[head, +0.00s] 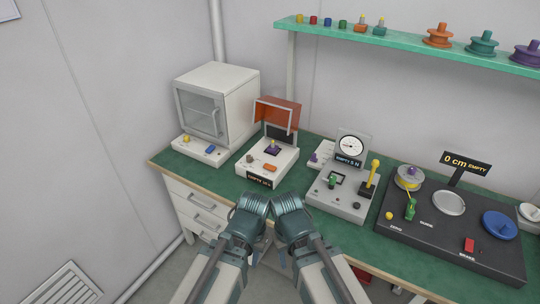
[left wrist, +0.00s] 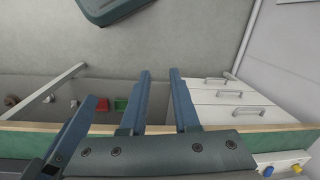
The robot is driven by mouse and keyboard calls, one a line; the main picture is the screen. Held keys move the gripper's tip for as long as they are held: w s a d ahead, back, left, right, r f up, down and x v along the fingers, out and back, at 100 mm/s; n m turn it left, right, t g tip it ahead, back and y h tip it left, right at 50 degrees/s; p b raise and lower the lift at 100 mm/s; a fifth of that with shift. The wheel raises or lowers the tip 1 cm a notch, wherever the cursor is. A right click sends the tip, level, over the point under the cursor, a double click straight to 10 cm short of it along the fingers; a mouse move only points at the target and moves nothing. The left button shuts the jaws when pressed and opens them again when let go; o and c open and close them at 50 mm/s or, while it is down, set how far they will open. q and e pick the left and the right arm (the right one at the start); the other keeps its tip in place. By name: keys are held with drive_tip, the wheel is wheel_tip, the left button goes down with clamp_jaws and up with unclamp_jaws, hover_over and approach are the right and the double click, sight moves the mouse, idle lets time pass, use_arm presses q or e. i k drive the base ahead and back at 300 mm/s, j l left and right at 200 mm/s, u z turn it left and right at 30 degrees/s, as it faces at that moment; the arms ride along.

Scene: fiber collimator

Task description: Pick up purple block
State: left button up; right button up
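A small dark purple block (head: 272,147) appears to sit in the middle of the white machine with the raised orange lid (head: 278,112); its exact seating is too small to tell. My left gripper (head: 258,253) hangs at the table's front edge, nearer to me than the machine and apart from the block. In the left wrist view its two blue fingers (left wrist: 158,102) stand apart with nothing between them. My right gripper (head: 283,262) is beside it, also at the front edge; its fingers are too small and overlapped to judge. The block does not show in the left wrist view.
A white oven-like box (head: 214,103) stands left of the machine. A gauge unit with a yellow lever (head: 372,172) and a black spool console (head: 450,230) stand to the right. A green shelf (head: 410,44) overhangs the back. Drawers (head: 200,205) are under the table.

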sight(272, 148)
drive_tip(key=i+j+z, duration=0.2)
drive_tip(key=z, duration=0.3)
drive_tip(key=i+j+z, duration=0.15)
drive_tip(key=j+z, duration=0.8)
drive_tip(key=i+l, duration=0.05)
